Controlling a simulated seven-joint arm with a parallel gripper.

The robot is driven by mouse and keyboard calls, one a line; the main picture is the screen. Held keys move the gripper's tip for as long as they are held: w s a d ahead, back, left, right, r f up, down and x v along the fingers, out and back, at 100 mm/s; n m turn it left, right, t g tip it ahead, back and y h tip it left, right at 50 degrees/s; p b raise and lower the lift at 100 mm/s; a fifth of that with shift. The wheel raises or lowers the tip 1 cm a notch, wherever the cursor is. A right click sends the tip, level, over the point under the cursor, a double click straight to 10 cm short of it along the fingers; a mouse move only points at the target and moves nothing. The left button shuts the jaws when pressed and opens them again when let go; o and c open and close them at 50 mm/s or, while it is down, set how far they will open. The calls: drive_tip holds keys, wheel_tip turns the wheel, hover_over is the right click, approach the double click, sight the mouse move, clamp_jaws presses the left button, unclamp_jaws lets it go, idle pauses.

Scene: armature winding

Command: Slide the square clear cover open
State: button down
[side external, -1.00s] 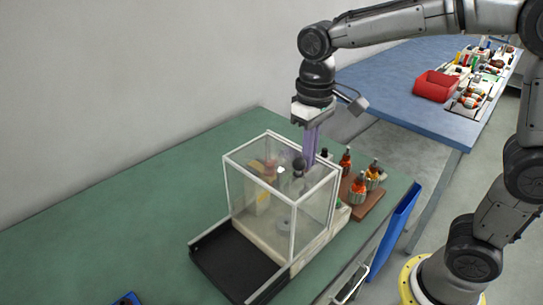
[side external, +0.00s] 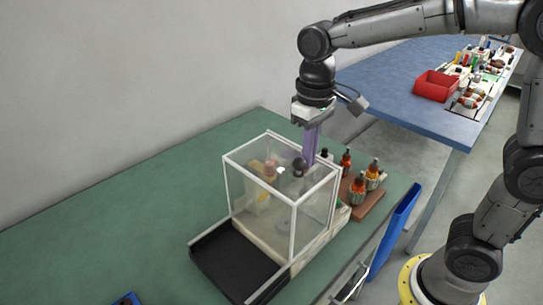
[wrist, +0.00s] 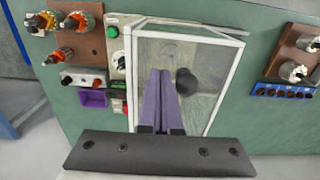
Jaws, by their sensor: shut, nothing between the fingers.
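The square clear cover (side external: 262,207) is a see-through box with white frame edges. It stands over the winding machine at the right end of the green bench, and the machine parts show through its panels. It also fills the middle of the wrist view (wrist: 213,85). A dark round knob (side external: 299,164) shows at the cover's arm side, and in the wrist view (wrist: 185,80) it is just right of my fingers. My gripper (side external: 308,163) points down beside the cover, its purple fingers shut and empty. Whether the fingertips touch the cover, I cannot tell.
A black tray with rails (side external: 237,262) extends in front of the cover and is empty. Wound armatures stand on a brown wooden block (side external: 367,203) to the right. A blue bench (side external: 400,95) holds a red bin (side external: 435,86). The green bench (side external: 110,235) is mostly clear at left.

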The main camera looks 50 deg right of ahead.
drive_tip(key=shift+a, duration=0.1)
drive_tip(key=shift+a, duration=6.3)
wheel_tip(320, 180, up, 8)
drive_tip(key=d, duration=0.1)
drive_tip(key=shift+d+f, duration=0.25)
drive_tip(key=shift+d, duration=0.05)
